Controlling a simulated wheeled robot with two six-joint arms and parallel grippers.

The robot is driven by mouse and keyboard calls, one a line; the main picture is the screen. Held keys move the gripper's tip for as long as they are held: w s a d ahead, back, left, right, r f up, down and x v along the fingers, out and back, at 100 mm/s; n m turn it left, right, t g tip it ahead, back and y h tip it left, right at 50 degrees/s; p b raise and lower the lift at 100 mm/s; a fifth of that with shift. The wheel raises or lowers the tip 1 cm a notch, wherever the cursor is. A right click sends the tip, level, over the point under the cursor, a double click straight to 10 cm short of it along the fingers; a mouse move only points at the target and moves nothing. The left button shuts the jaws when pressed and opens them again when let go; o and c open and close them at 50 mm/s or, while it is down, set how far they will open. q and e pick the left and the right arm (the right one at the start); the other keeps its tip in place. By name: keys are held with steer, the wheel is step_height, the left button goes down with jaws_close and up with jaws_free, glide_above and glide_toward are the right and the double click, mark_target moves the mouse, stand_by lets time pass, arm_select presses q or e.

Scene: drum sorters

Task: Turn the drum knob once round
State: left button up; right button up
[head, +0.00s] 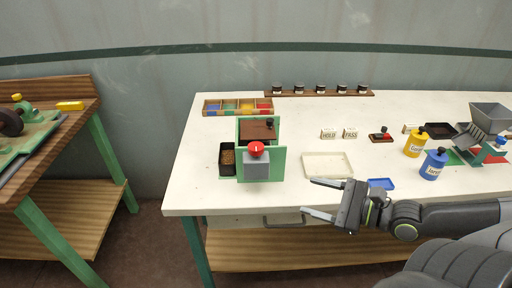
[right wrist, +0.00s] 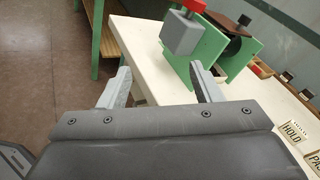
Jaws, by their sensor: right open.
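The drum sorter has green side panels (head: 279,163) and a brown top (head: 257,130), and stands at the left part of the white table. A red knob (head: 257,148) sits on the grey block (head: 262,167) at its front. In the right wrist view the red knob (right wrist: 190,5) is cut by the top edge, above the grey block (right wrist: 180,33). The drum itself is mostly hidden. My right gripper (head: 310,196) is open and empty near the table's front edge, right of the sorter and apart from it. My left gripper is not in view.
A black bin (head: 227,172) of brown bits stands left of the sorter. A cream tray (head: 328,165) and blue tray (head: 381,183) lie near my right gripper. HOLD (head: 328,134) and PASS (head: 350,133) signs stand behind. Yellow (head: 415,145) and blue (head: 433,166) bottles stand right.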

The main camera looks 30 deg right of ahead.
step_height(320, 180, up, 5)
steer(key=w+d+m+t, duration=0.2)
steer(key=w+m, duration=0.1)
steer(key=m, duration=0.2)
steer(key=b, duration=0.5)
glide_toward(263, 149)
steer(key=shift+x, duration=1.6)
steer(key=p+x, duration=0.3)
steer(key=p, duration=0.3)
steer(key=shift+w+p, duration=0.1)
steer(key=shift+p, duration=0.2)
steer(key=p+x, duration=0.1)
steer(key=x, duration=0.3)
steer(key=shift+w+f+p, duration=0.1)
steer(key=shift+p, duration=0.3)
steer(key=shift+x, duration=0.8)
steer(key=shift+a+f, duration=0.1)
